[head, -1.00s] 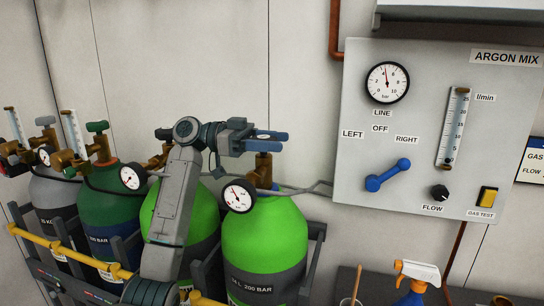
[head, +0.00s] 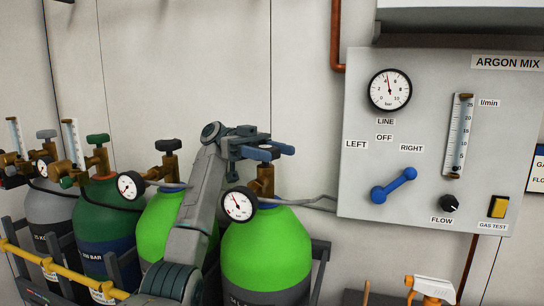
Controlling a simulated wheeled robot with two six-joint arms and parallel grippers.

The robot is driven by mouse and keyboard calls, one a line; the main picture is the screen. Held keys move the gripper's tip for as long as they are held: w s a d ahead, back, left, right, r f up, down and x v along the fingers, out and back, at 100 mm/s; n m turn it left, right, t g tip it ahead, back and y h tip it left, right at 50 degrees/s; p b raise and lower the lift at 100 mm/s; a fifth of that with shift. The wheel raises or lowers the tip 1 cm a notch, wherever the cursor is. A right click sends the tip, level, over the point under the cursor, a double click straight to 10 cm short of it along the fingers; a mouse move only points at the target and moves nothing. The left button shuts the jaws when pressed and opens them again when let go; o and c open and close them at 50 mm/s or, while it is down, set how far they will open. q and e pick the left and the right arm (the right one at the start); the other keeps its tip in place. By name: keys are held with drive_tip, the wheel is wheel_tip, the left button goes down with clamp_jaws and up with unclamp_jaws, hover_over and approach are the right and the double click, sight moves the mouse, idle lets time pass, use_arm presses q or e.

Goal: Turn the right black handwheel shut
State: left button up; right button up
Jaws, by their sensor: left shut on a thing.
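Two bright green cylinders stand side by side. The right one (head: 266,243) has a brass valve (head: 264,182) and a round gauge (head: 238,205). My left gripper (head: 268,152), with blue fingers, is at the top of this valve and shut on its black handwheel, which the fingers mostly hide. My left arm comes up between the two green cylinders. The other green cylinder's black handwheel (head: 168,146) stands clear to the left, with a gauge (head: 130,186) below it. My right gripper is not in view.
A grey panel (head: 430,130) on the wall at right carries a line gauge, a flow tube, a knob and a blue lever (head: 394,185) pointing toward RIGHT. Grey and dark green cylinders stand at left behind a yellow rail (head: 60,268). A spray bottle (head: 430,288) is at lower right.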

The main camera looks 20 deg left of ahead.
sight(272, 149)
use_arm(q)
drive_tip(key=shift+f, duration=0.15)
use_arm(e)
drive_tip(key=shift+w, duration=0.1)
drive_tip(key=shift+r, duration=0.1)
use_arm(q)
drive_tip(key=o, duration=1)
drive_tip(key=shift+r, duration=0.3)
wheel_tip(272, 149, up, 3)
drive_tip(key=shift+b, duration=0.65)
drive_tip(key=s+d+b, duration=0.2)
drive_tip(key=s, duration=0.5)
drive_tip(key=s+d+r+b, duration=0.1)
drive_tip(key=s+d+b, duration=0.1)
drive_tip(key=s, duration=0.6)
drive_tip(key=shift+s+r, duration=0.25)
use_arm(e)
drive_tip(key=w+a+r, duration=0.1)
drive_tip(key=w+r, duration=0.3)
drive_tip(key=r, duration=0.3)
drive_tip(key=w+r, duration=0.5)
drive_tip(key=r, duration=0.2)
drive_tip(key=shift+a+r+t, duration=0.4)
